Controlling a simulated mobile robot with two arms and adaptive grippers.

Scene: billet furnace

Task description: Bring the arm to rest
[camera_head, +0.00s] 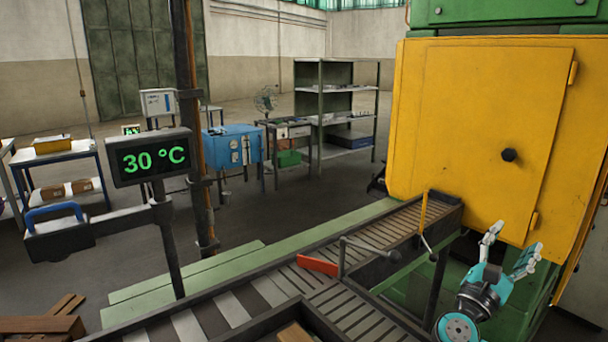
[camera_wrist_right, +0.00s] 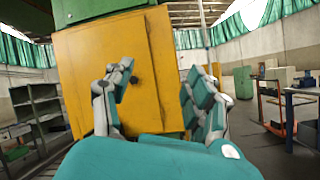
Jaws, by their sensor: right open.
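My right gripper (camera_head: 507,250) is at the lower right of the head view, in front of the yellow furnace door (camera_head: 487,130). Its two fingers are spread, with nothing between them. In the right wrist view the open fingers (camera_wrist_right: 158,100) frame the yellow furnace front (camera_wrist_right: 150,70), which stands a little beyond them. The door looks closed, with a dark round knob (camera_head: 509,155). My left gripper does not show in either view.
A display (camera_head: 150,157) reading 30 °C stands at the left on a post. A metal shelf (camera_head: 338,100) and a blue cabinet (camera_head: 232,146) stand behind. Open floor lies between.

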